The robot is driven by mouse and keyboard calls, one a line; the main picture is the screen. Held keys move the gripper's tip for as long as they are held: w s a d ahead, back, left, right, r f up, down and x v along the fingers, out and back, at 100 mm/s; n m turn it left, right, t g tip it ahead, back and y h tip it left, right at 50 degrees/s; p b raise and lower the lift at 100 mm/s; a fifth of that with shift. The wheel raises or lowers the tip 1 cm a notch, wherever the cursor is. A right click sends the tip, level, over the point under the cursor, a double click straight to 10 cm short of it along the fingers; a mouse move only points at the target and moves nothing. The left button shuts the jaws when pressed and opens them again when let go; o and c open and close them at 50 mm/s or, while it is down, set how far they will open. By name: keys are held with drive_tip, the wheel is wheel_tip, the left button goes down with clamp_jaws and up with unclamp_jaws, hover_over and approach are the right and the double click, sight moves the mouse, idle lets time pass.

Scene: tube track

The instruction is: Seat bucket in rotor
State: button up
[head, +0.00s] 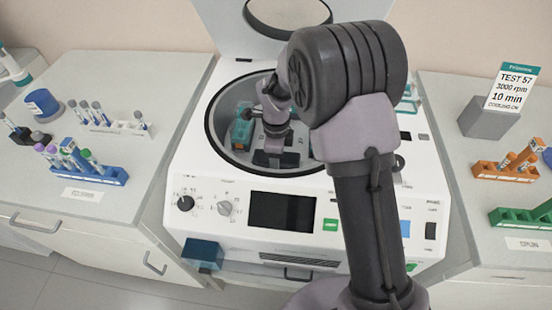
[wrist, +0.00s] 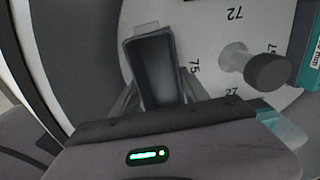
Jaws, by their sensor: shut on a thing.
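The centrifuge (head: 345,205) stands in the middle with its lid raised and its round bowl open. My gripper (head: 272,140) reaches down into the bowl. In the wrist view, my gripper (wrist: 158,100) is shut on a dark, open-topped rectangular bucket (wrist: 158,68). The pale rotor (wrist: 205,40) shows around the bucket, with printed numbers 72 and 75 and a grey central knob (wrist: 266,70). The bucket lies beside the number 75. I cannot tell whether it rests in the rotor or hangs just above it. My arm hides part of the bowl in the head view.
A teal bucket (head: 241,127) sits at the bowl's left side. A dark teal box (head: 203,254) is at the centrifuge's front left. Tube racks stand on both side benches, including a blue one (head: 95,172) and an orange one (head: 492,171). A sign (head: 513,88) stands right.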

drive_tip(key=shift+f+b, duration=0.3)
drive_tip(key=shift+f, duration=0.25)
drive_tip(key=shift+f+b, duration=0.35)
drive_tip(key=shift+b, duration=0.05)
drive_tip(key=shift+f, duration=0.2)
drive_tip(key=shift+s+d+f+b, duration=0.1)
drive_tip(key=shift+s+f+b, duration=0.15)
drive_tip(key=shift+b, duration=0.2)
